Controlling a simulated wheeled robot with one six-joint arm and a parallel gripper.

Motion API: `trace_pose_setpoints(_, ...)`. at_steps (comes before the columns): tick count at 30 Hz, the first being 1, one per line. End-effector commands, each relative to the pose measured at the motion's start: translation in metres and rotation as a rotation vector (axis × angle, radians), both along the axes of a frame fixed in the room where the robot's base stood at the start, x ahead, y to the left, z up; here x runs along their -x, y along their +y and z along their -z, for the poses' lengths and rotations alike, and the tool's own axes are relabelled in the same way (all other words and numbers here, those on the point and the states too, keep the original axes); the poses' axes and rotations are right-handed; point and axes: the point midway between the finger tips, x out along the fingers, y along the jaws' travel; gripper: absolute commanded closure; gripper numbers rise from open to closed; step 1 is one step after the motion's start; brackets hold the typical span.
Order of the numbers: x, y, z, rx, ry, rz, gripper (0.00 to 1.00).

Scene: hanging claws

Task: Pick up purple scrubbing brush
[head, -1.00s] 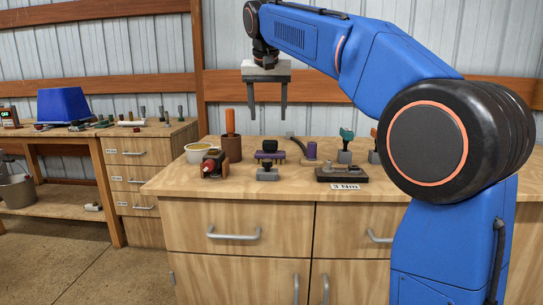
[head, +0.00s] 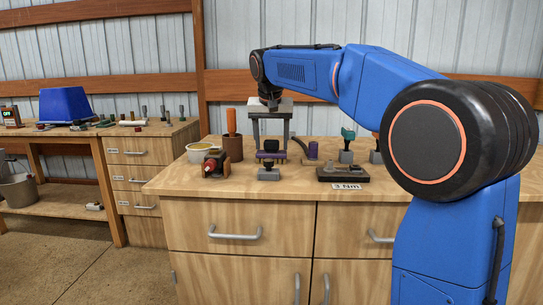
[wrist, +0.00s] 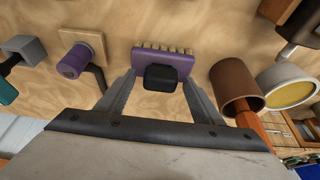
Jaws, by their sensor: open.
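The purple scrubbing brush (head: 271,154) stands near the middle of the wooden worktop, with a black knob handle on top. In the wrist view the brush (wrist: 178,60) shows its purple body and pale bristles along the far edge. My gripper (head: 271,143) is open and points down over the brush. In the wrist view its two fingers (wrist: 160,80) are apart on either side of the black knob, with nothing held. I cannot tell whether the fingers touch the brush.
A brown cup with an orange-handled tool (head: 233,147) and a pale bowl (head: 199,151) stand left of the brush. A small grey block (head: 268,174) is in front of it. A purple cylinder (head: 313,150) and a dark base (head: 343,174) are to the right.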

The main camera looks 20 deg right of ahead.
Motion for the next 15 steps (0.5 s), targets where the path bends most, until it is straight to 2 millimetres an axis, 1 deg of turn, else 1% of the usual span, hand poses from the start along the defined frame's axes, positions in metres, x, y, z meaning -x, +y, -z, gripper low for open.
trace_pose_setpoints(7, -0.0006, -0.0002, 0.0012, 0.000, 0.000, 0.000, 0.39)
trace_pose_setpoints(13, -0.0005, -0.0002, 0.0011, 0.000, 0.000, 0.000, 0.87)
trace_pose_setpoints(15, -0.0005, -0.0002, 0.0008, 0.000, -0.001, 0.000, 0.87)
